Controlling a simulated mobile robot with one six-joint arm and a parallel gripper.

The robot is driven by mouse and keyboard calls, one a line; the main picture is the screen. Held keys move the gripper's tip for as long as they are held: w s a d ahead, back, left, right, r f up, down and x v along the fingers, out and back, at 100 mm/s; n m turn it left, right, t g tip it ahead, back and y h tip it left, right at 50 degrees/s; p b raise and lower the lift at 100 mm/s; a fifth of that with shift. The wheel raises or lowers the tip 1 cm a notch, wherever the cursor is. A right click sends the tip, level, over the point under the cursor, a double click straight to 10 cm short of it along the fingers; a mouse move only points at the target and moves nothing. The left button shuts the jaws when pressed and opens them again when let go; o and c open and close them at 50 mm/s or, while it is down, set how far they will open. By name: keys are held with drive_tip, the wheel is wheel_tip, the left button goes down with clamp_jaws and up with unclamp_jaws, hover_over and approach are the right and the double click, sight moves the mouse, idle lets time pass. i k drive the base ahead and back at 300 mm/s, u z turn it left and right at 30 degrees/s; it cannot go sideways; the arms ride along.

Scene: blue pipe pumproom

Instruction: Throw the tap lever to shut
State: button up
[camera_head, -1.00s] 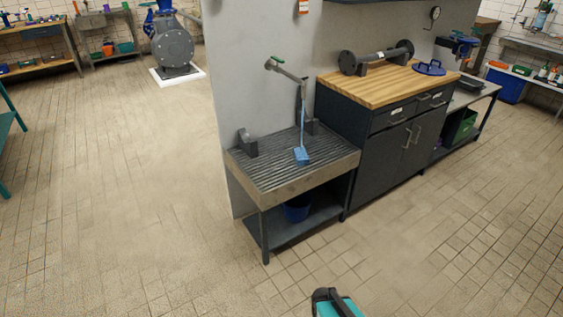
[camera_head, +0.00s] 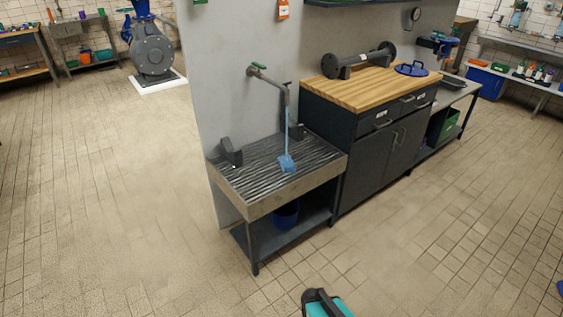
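A grey wall tap (camera_head: 269,78) sticks out from the wall above a ribbed sink. Its small green lever (camera_head: 257,66) sits on top near the wall end. A light blue stream of water (camera_head: 287,128) falls from the spout and ends in a pale blue splash on the ribbed grey sink (camera_head: 240,205). A black and teal part, seemingly of my own arm, shows at the bottom edge, well apart from the sink. I see no gripper fingers, and nothing touches the lever.
A dark cabinet (camera_head: 368,165) with a wooden top (camera_head: 325,91) stands right of the sink, bearing a flanged pipe (camera_head: 358,60) and a blue handwheel (camera_head: 411,69). A blue bucket (camera_head: 286,215) is under the sink. A large pump (camera_head: 152,50) stands at back left. The tiled floor before the sink is clear.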

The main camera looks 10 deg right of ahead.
sight(259, 66)
drive_tip(key=u, duration=0.25)
drive_tip(key=i, duration=1.4)
drive_tip(key=z, duration=0.5)
